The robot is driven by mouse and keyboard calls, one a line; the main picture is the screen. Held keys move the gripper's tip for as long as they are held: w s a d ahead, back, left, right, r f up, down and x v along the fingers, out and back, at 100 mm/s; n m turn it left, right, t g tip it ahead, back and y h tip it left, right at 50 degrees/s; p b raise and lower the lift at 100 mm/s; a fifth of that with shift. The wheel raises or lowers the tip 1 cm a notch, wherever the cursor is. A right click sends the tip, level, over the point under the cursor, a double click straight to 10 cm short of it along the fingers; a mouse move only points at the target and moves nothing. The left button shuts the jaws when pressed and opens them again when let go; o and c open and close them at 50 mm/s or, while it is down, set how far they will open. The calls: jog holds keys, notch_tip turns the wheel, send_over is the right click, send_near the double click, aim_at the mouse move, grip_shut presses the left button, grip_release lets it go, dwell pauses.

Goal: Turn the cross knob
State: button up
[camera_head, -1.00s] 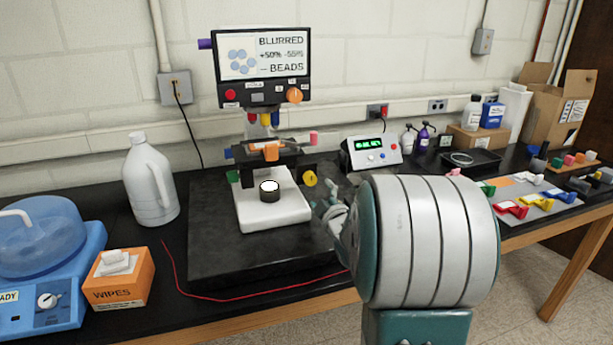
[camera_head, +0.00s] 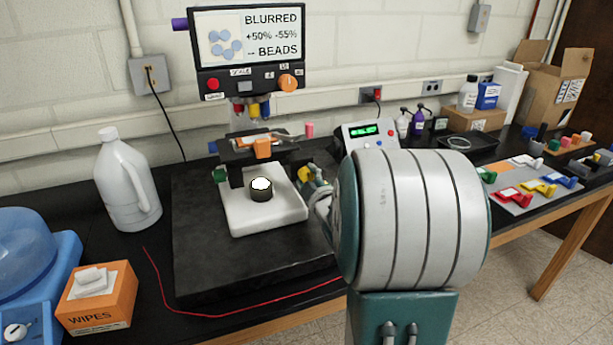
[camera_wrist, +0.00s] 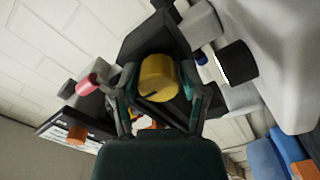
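A yellow round knob (camera_wrist: 157,78) with a dark mark on its face sits on the side of the microscope-like device, between my gripper's fingers in the wrist view. I cannot make out a cross shape on it. My gripper (camera_wrist: 158,68) is open, with a finger on each side of the knob and small gaps apparently left. An orange dial (camera_head: 288,82) is on the screen panel above.
The device has a white base (camera_head: 265,218) with a black cylinder (camera_head: 261,189) on it. A pink-tipped part (camera_head: 309,129) sticks out near my gripper. A control box (camera_head: 368,134) stands behind on the right; a white jug (camera_head: 127,182) and wipes box (camera_head: 97,297) are left.

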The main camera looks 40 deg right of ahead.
grip_shut()
jog(key=shift+c, duration=1.6)
grip_release()
jog(key=shift+f+m, duration=0.15)
jog(key=shift+m, duration=0.25)
jog(key=m, duration=0.5)
jog(key=shift+a+f, duration=0.1)
jog(key=m, duration=0.6)
jog(key=shift+f+m, duration=0.1)
jog(key=shift+m, duration=0.2)
